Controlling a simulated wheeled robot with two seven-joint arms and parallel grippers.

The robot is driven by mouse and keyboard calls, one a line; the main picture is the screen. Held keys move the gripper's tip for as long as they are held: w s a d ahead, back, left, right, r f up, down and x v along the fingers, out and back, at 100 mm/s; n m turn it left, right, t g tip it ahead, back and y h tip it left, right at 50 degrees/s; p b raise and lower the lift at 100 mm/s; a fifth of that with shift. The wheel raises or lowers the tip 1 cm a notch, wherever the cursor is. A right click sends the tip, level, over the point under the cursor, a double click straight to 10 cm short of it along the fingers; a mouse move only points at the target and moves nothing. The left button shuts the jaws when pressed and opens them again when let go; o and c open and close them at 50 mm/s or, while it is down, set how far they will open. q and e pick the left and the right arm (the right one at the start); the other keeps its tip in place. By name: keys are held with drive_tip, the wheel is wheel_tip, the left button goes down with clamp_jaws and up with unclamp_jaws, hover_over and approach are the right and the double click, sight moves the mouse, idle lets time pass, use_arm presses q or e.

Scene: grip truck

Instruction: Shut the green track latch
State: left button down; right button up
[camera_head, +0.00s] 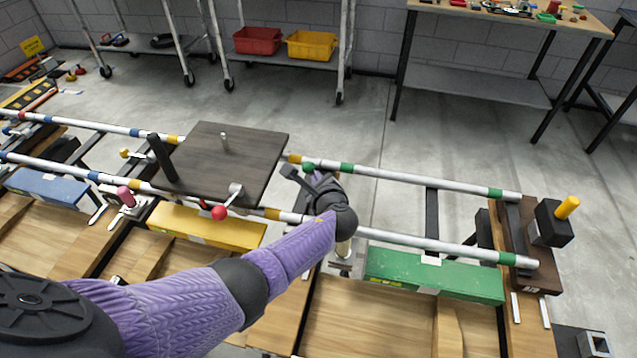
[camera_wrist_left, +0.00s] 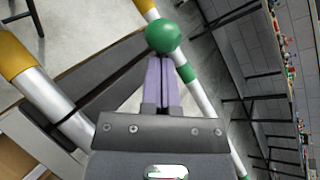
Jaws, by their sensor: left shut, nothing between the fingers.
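The green ball knob (camera_wrist_left: 163,36) of the latch is right at the tips of my left gripper (camera_wrist_left: 160,62) in the wrist view. The fingers are shut with nothing between them, and the tips touch or nearly touch the ball. In the head view the green knob (camera_head: 308,167) shows just beyond my left gripper (camera_head: 316,177), beside the far rail. My wrist hides most of the latch's lever and base. The green track section has green-banded rails (camera_head: 425,182) and a green block (camera_head: 440,275) at the near side. My right gripper is not in view.
A dark platform (camera_head: 225,155) sits on the rails left of my gripper, with a red-knobbed lever (camera_head: 219,212) at its near edge. A black end block with a yellow peg (camera_head: 567,208) stands at the right end.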

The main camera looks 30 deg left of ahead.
use_arm(q)
drive_tip(key=shift+a, duration=0.1)
use_arm(e)
drive_tip(key=shift+s+r, duration=0.1)
